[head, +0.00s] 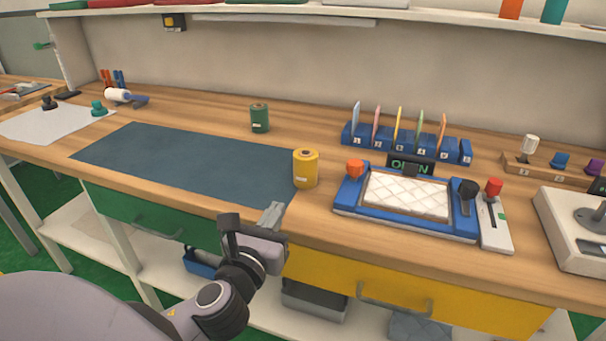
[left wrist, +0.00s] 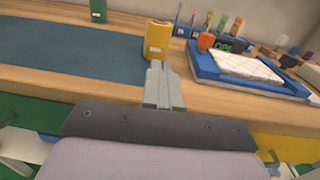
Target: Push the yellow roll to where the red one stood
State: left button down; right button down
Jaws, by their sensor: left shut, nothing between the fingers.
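The yellow roll (head: 305,168) stands upright at the right end of the dark blue mat (head: 190,165), by the blue frame. It also shows in the left wrist view (left wrist: 157,40), straight beyond the fingertips. A green roll (head: 259,118) stands upright behind the mat. I see no red roll on the bench. My left gripper (head: 271,216) is shut and empty at the bench's front edge, in front of the yellow roll and apart from it in the head view. In the left wrist view its fingers (left wrist: 159,68) overlap the roll's lower edge. My right gripper is not in view.
A blue frame (head: 345,208) holding a white quilted pad (head: 405,195) stands just right of the yellow roll. A numbered blue rack (head: 405,147) with upright cards stands behind it. Bare wood lies between the green and yellow rolls and the rack.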

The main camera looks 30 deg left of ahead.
aim_at(302, 166)
pick_arm(q)
jog(key=x, duration=1.3)
jog(key=shift+w+a+f, duration=0.1)
jog(key=shift+w+a, duration=0.05)
jog(key=shift+w, duration=0.15)
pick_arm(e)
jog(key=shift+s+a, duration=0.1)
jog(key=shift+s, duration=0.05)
